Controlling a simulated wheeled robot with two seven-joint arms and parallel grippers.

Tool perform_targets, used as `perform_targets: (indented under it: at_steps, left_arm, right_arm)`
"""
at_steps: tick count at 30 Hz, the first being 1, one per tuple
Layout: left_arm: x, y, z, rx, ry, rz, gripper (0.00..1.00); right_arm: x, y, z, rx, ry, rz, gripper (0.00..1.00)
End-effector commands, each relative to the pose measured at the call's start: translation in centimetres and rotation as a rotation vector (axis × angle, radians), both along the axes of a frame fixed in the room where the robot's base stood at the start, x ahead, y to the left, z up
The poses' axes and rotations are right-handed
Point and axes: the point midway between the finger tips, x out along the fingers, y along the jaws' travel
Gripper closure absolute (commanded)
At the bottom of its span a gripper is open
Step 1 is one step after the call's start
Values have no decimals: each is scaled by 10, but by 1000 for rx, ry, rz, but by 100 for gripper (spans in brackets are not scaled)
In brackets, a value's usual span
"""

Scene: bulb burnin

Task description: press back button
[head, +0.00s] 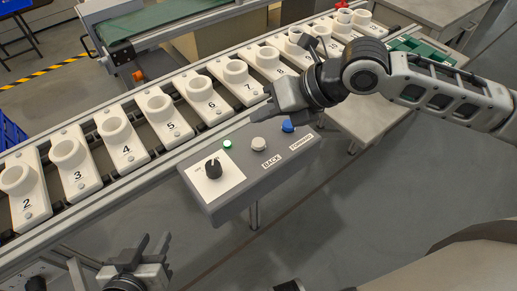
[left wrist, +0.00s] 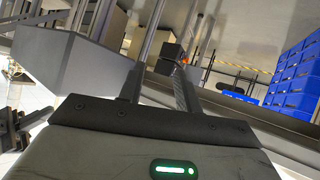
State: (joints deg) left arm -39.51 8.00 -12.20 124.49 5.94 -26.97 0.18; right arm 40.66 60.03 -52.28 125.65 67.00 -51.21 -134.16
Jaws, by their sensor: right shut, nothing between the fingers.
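The control box (head: 235,195) is grey and stands in front of the conveyor. Its pale round button (head: 259,144) has the label BACK (head: 272,161) below it. A blue button (head: 288,126) is beside it, labelled FORWARD. My right gripper (head: 260,115) is shut and empty, its fingertips pointing left, just beyond the back button in the picture; I cannot tell their height above the box. The button is uncovered. My left gripper (head: 148,246) is open and empty, low at the front left, apart from the box. Its spread fingers also show in the left wrist view (left wrist: 158,85).
A small green button (head: 227,144) and a black knob (head: 213,168) are on the box's left part. Numbered white socket carriers (head: 162,115) line the conveyor behind. A red item (head: 344,16) is at the far end. Blue crates (left wrist: 295,75) stand at right in the left wrist view.

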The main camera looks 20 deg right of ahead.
Motion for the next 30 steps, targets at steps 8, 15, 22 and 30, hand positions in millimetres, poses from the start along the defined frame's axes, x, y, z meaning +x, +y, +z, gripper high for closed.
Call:
perform_targets:
  at_steps: [8, 15, 22, 30]
  left_arm:
    - [0, -3, -13, -18, -30, 3, 66]
    - [1, -3, -13, -15, -42, 1, 66]
    - [2, -3, -10, -16, -47, -1, 66]
    - [2, -3, -10, -16, -47, -2, 66]
  right_arm:
    - [0, 0, -37, 0, 1, -1, 100]
    - [0, 0, -47, 1, 0, -1, 100]
    - [0, 0, -47, 0, -1, -1, 100]
    - [0, 0, -47, 0, 0, 0, 100]
